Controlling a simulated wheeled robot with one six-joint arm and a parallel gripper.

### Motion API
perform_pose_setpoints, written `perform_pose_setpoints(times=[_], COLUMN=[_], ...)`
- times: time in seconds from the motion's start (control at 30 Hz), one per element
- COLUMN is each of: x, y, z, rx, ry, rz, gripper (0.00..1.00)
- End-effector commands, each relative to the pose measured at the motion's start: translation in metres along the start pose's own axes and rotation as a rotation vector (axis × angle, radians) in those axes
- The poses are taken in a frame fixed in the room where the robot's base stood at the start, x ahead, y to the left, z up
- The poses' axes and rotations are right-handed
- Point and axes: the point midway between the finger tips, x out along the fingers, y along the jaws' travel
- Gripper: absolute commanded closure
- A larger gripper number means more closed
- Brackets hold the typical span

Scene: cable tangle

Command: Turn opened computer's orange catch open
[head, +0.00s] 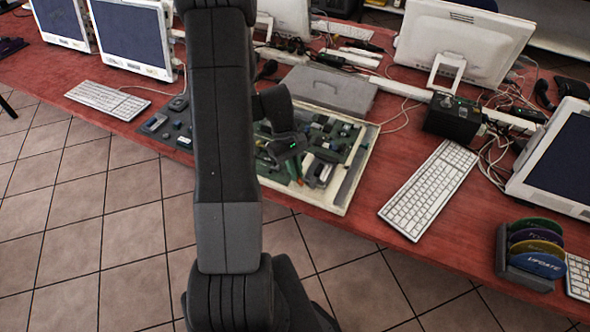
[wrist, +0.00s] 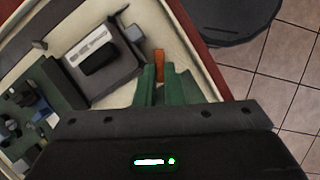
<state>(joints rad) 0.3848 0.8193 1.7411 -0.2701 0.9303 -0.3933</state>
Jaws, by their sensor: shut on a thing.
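The opened computer (head: 352,182) lies on the red table in front of me, its green boards and parts exposed inside a cream case. Its cream frame also fills much of the wrist view (wrist: 196,62). The orange catch (wrist: 159,62) is a small upright strip near the case's edge in the wrist view. My gripper (wrist: 164,72) has its green fingers on either side of the catch, shut on it. In the head view my gripper (head: 295,170) reaches down over the case.
A grey flat box (head: 328,90) lies behind the case. A white keyboard (head: 430,190) and a black power box (head: 453,118) are to its right. A disc rack (head: 532,255) stands at the table's front right. Monitors and loose cables fill the back.

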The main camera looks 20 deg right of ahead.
Motion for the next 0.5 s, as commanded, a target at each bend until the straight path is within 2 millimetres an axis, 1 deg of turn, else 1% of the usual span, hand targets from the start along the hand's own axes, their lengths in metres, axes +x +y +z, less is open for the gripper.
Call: perform_pose_setpoints(times=[0.2,0.5], x=[-0.0004,-0.0007], y=[0.0013,0.0020], z=[-0.0001,-0.0001], rx=[0.098,0.151], ry=[0.001,0.001], rz=[-0.040,-0.061], gripper=[1.00,1.00])
